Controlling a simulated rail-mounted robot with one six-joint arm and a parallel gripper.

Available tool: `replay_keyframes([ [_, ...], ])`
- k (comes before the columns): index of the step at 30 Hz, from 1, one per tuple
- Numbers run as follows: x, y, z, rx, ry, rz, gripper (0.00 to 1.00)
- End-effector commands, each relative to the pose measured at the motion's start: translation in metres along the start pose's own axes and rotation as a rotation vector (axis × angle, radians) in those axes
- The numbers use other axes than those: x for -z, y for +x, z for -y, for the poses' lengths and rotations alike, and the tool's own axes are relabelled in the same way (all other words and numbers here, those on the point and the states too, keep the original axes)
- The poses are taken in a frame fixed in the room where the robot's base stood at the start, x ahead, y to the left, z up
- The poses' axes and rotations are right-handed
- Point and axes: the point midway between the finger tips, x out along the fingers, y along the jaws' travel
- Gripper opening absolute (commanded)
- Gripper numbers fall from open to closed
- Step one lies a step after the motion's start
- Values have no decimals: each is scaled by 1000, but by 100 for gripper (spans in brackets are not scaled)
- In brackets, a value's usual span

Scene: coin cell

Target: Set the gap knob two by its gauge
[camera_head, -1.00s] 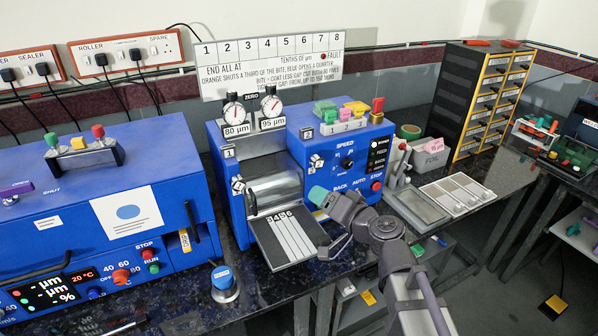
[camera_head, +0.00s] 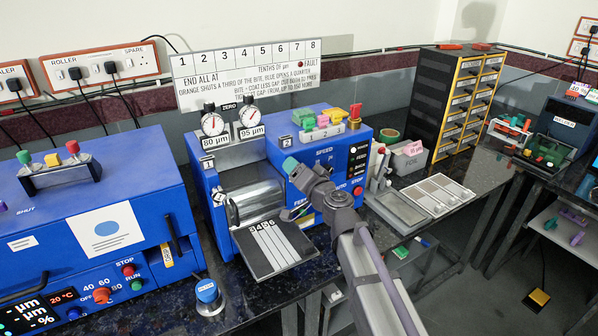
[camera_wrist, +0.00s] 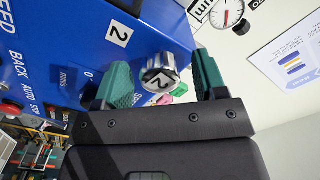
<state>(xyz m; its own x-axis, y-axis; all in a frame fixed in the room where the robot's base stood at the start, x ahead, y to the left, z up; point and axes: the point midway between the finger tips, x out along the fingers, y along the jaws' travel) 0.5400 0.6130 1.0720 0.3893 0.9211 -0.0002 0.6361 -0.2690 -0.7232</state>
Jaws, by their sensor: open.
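Gap knob two, a silver knob marked 2, shows in the wrist view (camera_wrist: 158,76) on the blue machine's front. It lies between the teal fingers of my open gripper (camera_wrist: 162,80), with space visible on both sides. In the head view my gripper (camera_head: 291,167) is at the machine's front below the number 2 label (camera_head: 286,141), and it hides the knob. The right-hand dial gauge (camera_head: 249,113) stands on top above a 95 µm plate (camera_head: 251,132). A dial also shows partly in the wrist view (camera_wrist: 227,14).
Knob one (camera_head: 219,197) is left of my gripper, by the roller (camera_head: 254,202) and the sloping numbered plate (camera_head: 272,248). The left dial (camera_head: 212,123) has an 80 µm plate. Colored blocks (camera_head: 319,122) sit on the machine's top. A red button (camera_head: 357,191) is to the right.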

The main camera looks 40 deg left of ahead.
Motion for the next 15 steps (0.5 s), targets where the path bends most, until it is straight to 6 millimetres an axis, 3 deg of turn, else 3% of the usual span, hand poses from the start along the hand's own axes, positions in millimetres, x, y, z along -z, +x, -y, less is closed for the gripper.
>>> replay_keyframes([
  [5, 0, 0, 0, 0, 0, 0, 65],
  [15, 0, 0, 0, 0, 0, 0, 34],
])
